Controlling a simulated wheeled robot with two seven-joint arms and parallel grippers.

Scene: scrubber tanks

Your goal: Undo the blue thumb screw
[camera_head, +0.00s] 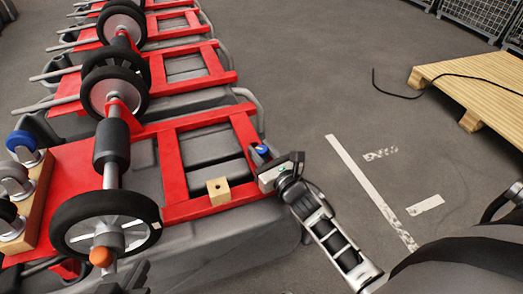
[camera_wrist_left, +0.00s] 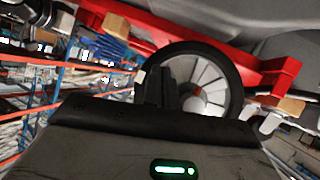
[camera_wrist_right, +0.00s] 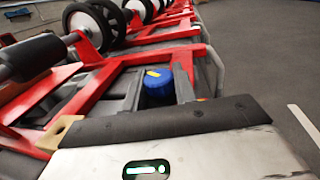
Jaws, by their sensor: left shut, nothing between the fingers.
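The blue thumb screw (camera_head: 262,149) is at the right end of the nearest red frame. In the right wrist view the blue thumb screw (camera_wrist_right: 157,82) has a yellow mark on top. My right gripper (camera_head: 268,163) is at the screw. Its fingers (camera_wrist_right: 159,88) stand apart, one on each side of the blue head; I cannot tell if they touch it. My left gripper (camera_head: 128,277) is low at the bottom edge, near the front wheel. In the left wrist view its fingers (camera_wrist_left: 174,88) are together and empty, in front of the wheel.
A tan block with a hole (camera_head: 218,190) sits on the red frame (camera_head: 172,172) left of the screw. A spoked wheel (camera_head: 105,228) with an orange knob (camera_head: 102,257) is near my left gripper. A wooden pallet (camera_head: 475,82) lies at the right. Floor between is open.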

